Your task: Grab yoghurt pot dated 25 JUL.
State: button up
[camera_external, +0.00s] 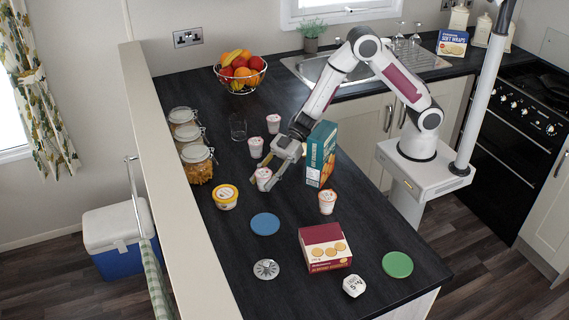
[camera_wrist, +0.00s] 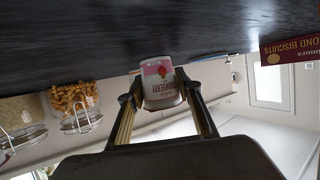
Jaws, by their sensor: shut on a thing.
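My gripper (camera_external: 266,172) is shut on a white and pink yoghurt pot (camera_external: 263,180) near the middle of the dark worktop. In the wrist view, my gripper's fingers (camera_wrist: 158,90) press on both sides of this pot (camera_wrist: 160,72), which has a red fruit picture. Its date is not readable. Two similar pink-lidded pots stand behind it, one nearer (camera_external: 256,147) and one farther back (camera_external: 273,124). An orange and white pot (camera_external: 327,202) stands to the right. No dates are legible.
A tall teal box (camera_external: 321,155) stands close right of my gripper. Glass jars (camera_external: 197,164) line the left edge; a clear glass (camera_external: 238,128) and fruit bowl (camera_external: 240,72) are behind. A biscuit box (camera_external: 325,248), blue disc (camera_external: 265,224) and green disc (camera_external: 397,264) lie in front.

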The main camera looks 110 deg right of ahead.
aim_at(264, 173)
jog(key=shift+r, duration=0.15)
jog(key=shift+r, duration=4.9)
